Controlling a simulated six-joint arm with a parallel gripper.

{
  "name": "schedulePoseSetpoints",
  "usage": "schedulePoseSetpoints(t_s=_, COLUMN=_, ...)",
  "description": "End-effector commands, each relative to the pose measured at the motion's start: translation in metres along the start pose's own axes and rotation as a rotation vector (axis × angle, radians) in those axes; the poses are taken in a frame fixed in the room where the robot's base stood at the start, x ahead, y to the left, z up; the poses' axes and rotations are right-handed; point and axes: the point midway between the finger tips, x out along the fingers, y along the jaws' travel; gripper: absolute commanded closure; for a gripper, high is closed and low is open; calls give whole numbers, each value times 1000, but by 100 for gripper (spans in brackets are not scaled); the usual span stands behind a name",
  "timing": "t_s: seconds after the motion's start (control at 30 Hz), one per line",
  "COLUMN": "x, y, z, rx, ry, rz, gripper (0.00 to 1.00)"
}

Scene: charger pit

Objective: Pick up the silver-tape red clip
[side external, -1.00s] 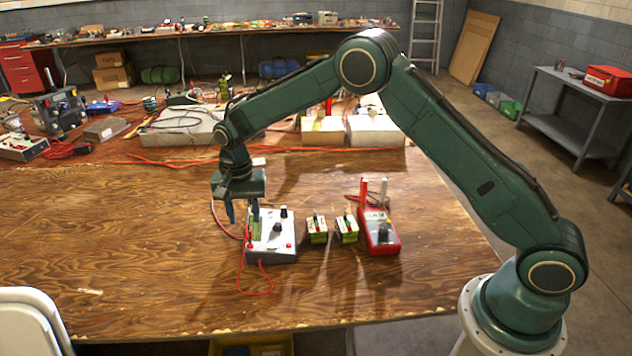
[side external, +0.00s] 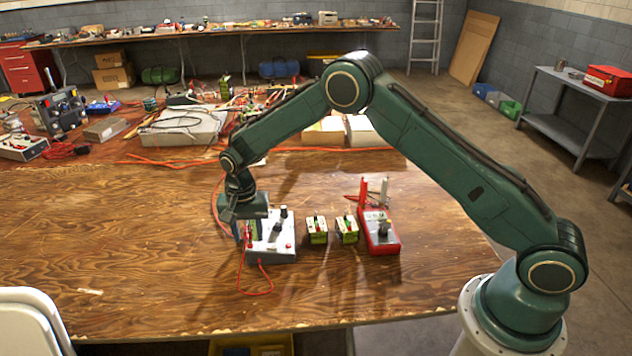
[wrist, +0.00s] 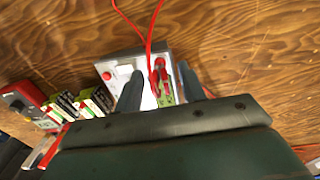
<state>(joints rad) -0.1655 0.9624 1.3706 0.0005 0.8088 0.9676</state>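Two red clips (wrist: 161,76) with red leads stand side by side at one end of the white-and-grey charger (wrist: 112,68) in the wrist view. I cannot make out silver tape on either. In the side view the charger (side external: 272,240) stands on the table, its red lead (side external: 243,268) looping down in front. My gripper (wrist: 161,78) is open, with one finger on each side of the clips, apparently not closed on them. In the side view my gripper (side external: 243,232) is low over the charger's left end, and its hand hides the clips.
Two green batteries (side external: 317,232) (side external: 347,231) stand right of the charger, with a red charger (side external: 380,238) beyond them. A grey case (side external: 180,130) and clutter lie behind. The wooden table (side external: 130,250) is clear at left and in front.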

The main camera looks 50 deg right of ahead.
Motion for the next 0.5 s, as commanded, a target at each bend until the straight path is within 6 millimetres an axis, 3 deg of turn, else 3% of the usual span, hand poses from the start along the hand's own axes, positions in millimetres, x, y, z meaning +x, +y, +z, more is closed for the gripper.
schedulePoseSetpoints(t_s=0.47, x=0, y=0, z=0, rx=0, ry=0, rz=0, gripper=60)
schedulePoseSetpoints(t_s=0.5, x=0, y=0, z=0, rx=0, ry=0, rz=0, gripper=66)
